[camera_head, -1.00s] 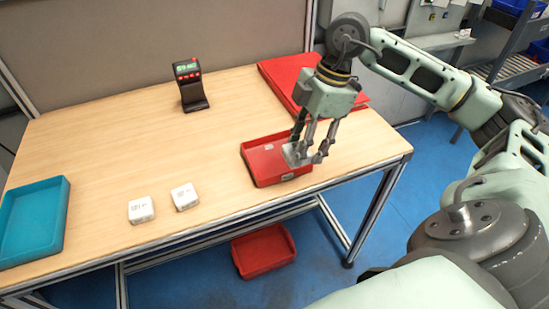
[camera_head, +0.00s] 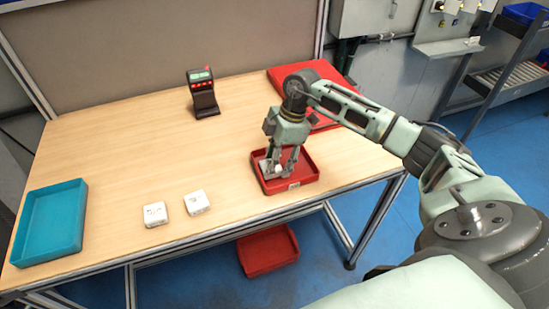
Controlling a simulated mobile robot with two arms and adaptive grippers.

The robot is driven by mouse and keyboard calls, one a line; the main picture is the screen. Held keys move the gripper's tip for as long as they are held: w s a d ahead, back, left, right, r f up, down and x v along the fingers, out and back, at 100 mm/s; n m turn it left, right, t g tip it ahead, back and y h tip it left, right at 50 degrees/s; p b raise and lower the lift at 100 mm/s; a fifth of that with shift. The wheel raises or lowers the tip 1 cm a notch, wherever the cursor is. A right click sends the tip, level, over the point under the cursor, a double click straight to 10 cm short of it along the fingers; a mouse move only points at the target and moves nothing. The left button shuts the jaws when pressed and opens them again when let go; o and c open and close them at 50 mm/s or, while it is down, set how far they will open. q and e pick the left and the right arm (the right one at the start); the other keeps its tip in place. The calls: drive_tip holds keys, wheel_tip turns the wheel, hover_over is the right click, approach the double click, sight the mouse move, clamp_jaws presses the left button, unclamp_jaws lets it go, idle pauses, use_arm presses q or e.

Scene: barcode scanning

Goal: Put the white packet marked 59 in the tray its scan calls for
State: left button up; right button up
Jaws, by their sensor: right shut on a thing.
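My right gripper (camera_head: 279,170) points down into the small red tray (camera_head: 309,177) on the right of the table. It is shut on a white packet (camera_head: 268,167), which is mostly hidden by the fingers and sits low inside the tray walls; whether it touches the tray floor I cannot tell. Its marking is not readable. Two other white packets, one (camera_head: 155,214) and another (camera_head: 196,203), lie near the front edge. The teal tray (camera_head: 50,222) is at the left end. The black scanner (camera_head: 203,92) stands at the back, its display lit green. My left gripper is not in view.
A large red panel or lid (camera_head: 328,122) lies at the back right, behind my right arm. Another red tray (camera_head: 268,251) is below the table. The middle of the wooden table (camera_head: 140,150) is clear.

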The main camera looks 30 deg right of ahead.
drive_tip(key=shift+f, duration=0.15)
drive_tip(key=o, duration=1.4)
drive_tip(key=b+v, duration=0.2)
drive_tip(key=v, duration=1)
